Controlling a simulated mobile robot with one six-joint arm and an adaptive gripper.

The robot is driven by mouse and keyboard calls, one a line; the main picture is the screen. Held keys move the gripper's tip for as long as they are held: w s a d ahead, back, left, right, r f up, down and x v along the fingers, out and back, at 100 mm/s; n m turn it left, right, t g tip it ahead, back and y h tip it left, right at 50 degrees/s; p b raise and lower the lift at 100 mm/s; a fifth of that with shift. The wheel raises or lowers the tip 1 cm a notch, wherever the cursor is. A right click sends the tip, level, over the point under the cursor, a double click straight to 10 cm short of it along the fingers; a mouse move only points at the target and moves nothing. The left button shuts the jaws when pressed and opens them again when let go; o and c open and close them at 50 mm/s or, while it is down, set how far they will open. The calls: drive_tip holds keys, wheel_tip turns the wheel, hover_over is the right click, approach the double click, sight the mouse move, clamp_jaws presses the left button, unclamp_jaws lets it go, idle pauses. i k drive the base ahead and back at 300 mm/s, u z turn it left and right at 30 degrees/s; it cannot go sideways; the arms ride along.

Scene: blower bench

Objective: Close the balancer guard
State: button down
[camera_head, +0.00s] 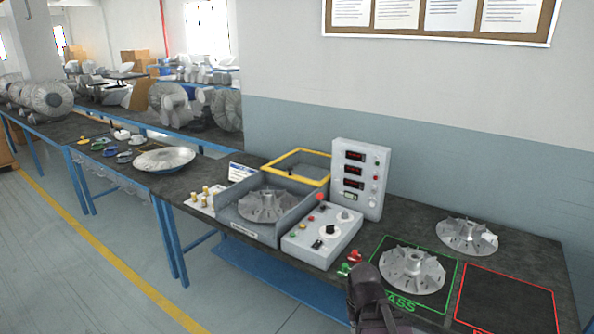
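The balancer (240,228) is a grey open-topped box on the dark bench, with a finned metal impeller (264,206) inside it. Its guard (297,151), a panel with a yellow frame, stands raised at the back of the box, so the impeller is uncovered. A small dark part, perhaps a handle, shows at the guard's lower edge. My gripper (362,278) is dark and shows at the bottom, right of centre. It is in front of the bench near the green PASS square, apart from the guard. Its fingers are too unclear to tell whether they are open.
A control box (322,236) with knobs and a red button sits right of the balancer, below an upright display panel (360,180). An impeller (412,272) lies in the PASS square (447,264); another (467,236) lies behind. The red-outlined square (505,300) is empty.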

sight(266, 168)
drive_tip(key=z, duration=0.2)
drive_tip(key=i, duration=1.15)
drive_tip(key=u, duration=0.2)
